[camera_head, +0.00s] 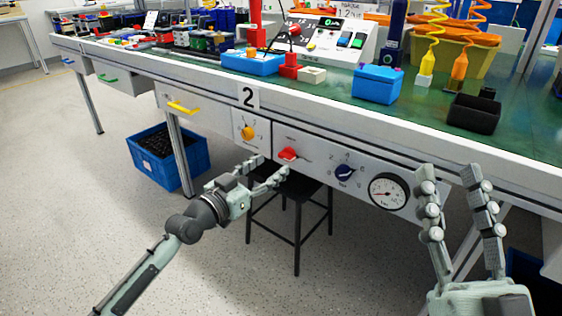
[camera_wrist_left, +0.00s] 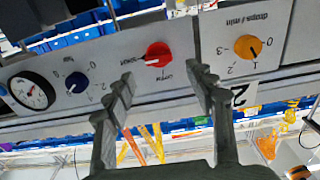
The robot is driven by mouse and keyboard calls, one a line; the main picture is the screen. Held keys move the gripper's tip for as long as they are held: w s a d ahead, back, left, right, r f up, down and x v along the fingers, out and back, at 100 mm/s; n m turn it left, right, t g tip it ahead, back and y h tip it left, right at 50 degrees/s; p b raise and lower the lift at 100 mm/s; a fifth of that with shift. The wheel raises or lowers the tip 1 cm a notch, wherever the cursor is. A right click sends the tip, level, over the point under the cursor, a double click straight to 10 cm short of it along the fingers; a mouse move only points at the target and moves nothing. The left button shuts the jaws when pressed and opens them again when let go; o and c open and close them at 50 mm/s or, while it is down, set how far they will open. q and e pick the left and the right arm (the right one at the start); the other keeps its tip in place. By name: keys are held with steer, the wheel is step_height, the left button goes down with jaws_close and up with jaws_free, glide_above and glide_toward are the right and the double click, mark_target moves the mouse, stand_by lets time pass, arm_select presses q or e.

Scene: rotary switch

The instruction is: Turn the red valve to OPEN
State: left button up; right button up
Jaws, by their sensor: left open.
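The red valve (camera_head: 288,153) is a red knob on the grey front panel under the bench edge. It also shows in the left wrist view (camera_wrist_left: 157,54), where its labels are too small to read surely. My left gripper (camera_head: 268,170) is in front of the panel, just below and left of the red valve in the head view. In the left wrist view its two open fingers (camera_wrist_left: 160,82) stand on either side of the valve, apart from it. My right gripper (camera_head: 455,180) is open and empty at the right, in front of the panel's gauge end.
A yellow knob (camera_head: 248,132) is left of the valve; a blue knob (camera_head: 345,172) and a round gauge (camera_head: 388,192) are right of it. A black stool (camera_head: 292,190) stands below the panel. A blue crate (camera_head: 168,157) is on the floor.

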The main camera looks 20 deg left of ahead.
mark_target(284, 157)
arm_select(q)
steer(key=shift+x, duration=2.3)
arm_select(e)
steer(key=shift+s+d+r+t, duration=0.1)
steer(key=shift+d+r+t, duration=0.05)
steer(key=shift+r+t, duration=0.15)
arm_select(q)
steer(key=shift+c, duration=0.5)
steer(key=shift+f, duration=0.1)
steer(key=c, duration=1.1)
steer(key=shift+o, duration=0.2)
